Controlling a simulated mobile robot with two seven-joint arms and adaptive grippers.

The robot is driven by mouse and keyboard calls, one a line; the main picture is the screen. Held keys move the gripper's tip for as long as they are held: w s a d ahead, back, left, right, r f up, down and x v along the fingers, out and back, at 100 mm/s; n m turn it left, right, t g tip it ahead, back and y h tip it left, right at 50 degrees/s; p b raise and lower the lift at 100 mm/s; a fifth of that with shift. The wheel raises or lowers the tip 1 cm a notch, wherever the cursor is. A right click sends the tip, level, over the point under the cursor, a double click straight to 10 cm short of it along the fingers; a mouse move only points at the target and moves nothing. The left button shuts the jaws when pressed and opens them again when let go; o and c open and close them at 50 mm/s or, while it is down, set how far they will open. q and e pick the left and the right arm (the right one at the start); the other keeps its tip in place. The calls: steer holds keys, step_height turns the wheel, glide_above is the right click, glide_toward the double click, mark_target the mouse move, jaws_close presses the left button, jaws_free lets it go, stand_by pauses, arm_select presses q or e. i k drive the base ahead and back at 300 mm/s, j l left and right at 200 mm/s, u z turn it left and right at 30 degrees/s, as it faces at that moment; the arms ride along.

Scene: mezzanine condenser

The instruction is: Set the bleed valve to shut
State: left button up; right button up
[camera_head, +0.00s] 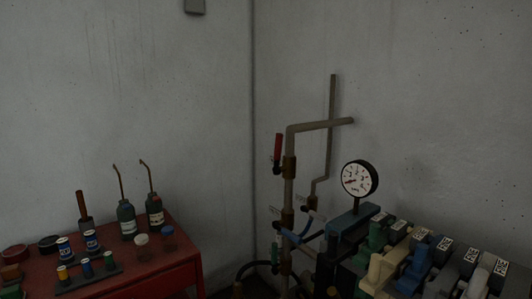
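Upright pipework (289,195) stands in the room's corner, with several small valves on it. One valve has a red lever (278,147) pointing up, roughly parallel to the pipe. A round white gauge (360,178) with a black rim stands to the right. Neither of my grippers is in view.
A red cabinet (178,275) at left carries oil cans (127,220), small bottles, spools and a brush. At right, a row of tagged blocks in green, cream, blue and grey (383,268) crowds the front of the pipework. Bare walls stand behind.

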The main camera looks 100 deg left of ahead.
mark_target(277, 171)
steer(key=k+u, duration=0.15)
steer(key=u, duration=2.65)
steer(key=k+l+u, duration=0.1)
steer(key=l+u, duration=0.2)
steer(key=u, duration=0.15)
steer(key=k+l+u, duration=0.15)
steer(key=u, duration=0.25)
steer(key=i+l, duration=0.1)
steer(key=l, duration=0.55)
steer(key=i+u, duration=0.3)
steer(key=i+j+u, duration=0.1)
steer(key=u, duration=0.25)
